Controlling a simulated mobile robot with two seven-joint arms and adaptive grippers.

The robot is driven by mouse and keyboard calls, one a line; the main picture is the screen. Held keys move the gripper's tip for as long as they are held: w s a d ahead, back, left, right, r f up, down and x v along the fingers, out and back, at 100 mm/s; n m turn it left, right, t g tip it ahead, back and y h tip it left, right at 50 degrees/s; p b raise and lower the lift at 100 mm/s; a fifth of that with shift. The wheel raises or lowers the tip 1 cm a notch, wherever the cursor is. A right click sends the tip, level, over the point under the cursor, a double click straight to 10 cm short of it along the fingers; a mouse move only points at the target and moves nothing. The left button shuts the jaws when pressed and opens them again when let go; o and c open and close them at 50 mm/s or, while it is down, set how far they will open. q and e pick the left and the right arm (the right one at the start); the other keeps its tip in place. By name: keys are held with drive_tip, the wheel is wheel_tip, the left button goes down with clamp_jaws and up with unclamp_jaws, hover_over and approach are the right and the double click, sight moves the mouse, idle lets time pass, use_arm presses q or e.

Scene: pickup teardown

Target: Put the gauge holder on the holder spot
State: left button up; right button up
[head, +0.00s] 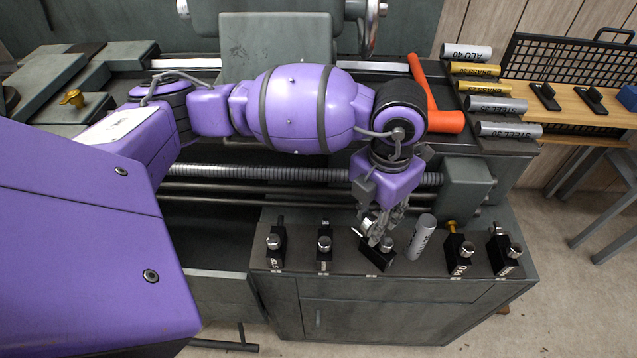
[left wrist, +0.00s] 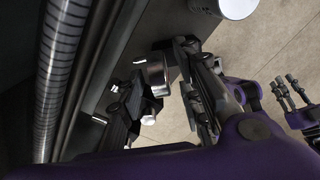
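My left gripper (head: 384,226) points down at a black holder (head: 378,256) with a silver knob, third from the left in the row on the cabinet top. The holder sits turned askew to its neighbours. In the left wrist view the left gripper's dark fingers (left wrist: 172,100) are beside a silver knob (left wrist: 155,73); whether they touch or clamp it is hidden. My right gripper (left wrist: 289,92) shows small at the right of that view, its fingers apart and empty. I cannot tell which holder is the gauge holder; no spot marking is clear.
A grey cylinder (head: 421,237) stands close right of the left gripper. Black holders flank it left (head: 325,245) and right (head: 459,252). The lathe's rods (head: 270,190) run behind. Labelled bars (head: 503,104) and an orange-red handle (head: 432,105) lie farther back.

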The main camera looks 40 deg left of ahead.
use_arm(q)
wheel_tip(320, 180, up, 12)
drive_tip(key=shift+p, duration=0.35)
drive_tip(key=shift+f, duration=0.1)
idle(0.4)
